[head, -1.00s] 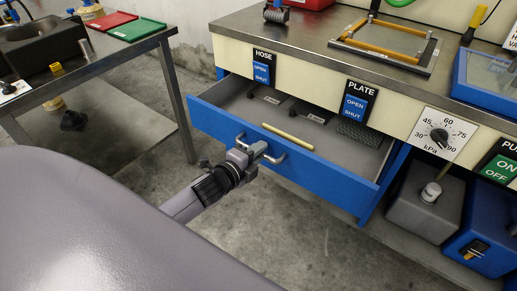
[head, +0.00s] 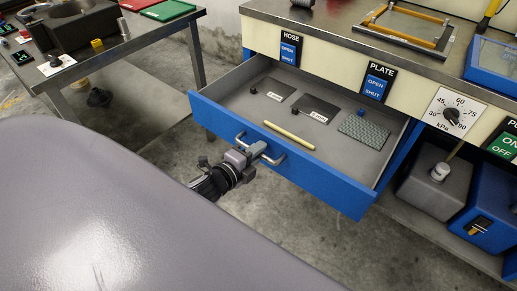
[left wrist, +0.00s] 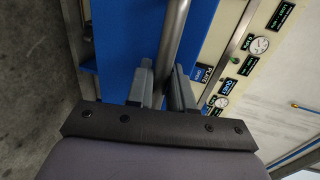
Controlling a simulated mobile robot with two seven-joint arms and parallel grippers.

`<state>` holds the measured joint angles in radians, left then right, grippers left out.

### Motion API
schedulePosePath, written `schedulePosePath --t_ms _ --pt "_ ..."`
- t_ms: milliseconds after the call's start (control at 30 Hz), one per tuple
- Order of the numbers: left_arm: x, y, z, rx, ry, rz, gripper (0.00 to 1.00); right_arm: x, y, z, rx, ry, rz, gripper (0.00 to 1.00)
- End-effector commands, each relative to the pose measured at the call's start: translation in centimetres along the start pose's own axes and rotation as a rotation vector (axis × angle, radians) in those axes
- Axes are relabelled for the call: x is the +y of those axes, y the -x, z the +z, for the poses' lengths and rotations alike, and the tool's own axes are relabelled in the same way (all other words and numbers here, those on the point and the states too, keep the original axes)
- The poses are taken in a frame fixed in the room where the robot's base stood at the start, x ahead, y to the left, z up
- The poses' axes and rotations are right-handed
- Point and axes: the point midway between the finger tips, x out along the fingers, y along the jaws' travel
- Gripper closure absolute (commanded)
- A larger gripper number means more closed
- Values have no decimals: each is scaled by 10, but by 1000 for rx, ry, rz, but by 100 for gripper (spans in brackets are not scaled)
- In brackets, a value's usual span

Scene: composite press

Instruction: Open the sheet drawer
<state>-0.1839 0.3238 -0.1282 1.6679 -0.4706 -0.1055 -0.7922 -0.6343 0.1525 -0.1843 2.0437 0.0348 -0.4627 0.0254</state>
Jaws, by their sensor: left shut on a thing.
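The sheet drawer (head: 340,182) is pulled well out of the bench, with a blue front and grey inside. Its grey bar handle (head: 277,160) is on the front. My left gripper (head: 256,150) is shut on the handle. In the left wrist view the fingers (left wrist: 162,88) stand either side of the handle bar (left wrist: 177,40). Inside the drawer lie two dark sheets with tags (head: 318,108), a patterned grey-green sheet (head: 364,131) and a yellow rod (head: 288,135). My right gripper is not in view.
A HOSE switch (head: 290,48) and a PLATE switch (head: 378,82) sit on the cream panel above the drawer. A side table (head: 130,50) stands at the left. A grey unit (head: 436,180) sits on the lower shelf at the right. Bare floor shows below the drawer front.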

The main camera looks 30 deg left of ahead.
Motion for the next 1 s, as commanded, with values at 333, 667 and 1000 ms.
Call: schedulePosePath --t_ms 333,667,1000 --pt "0 1 2 -4 -1 1 100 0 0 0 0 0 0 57" --pt "0 0 1 -2 -1 0 62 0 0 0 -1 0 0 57" --pt "0 26 1 -2 1 3 62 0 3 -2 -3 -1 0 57"
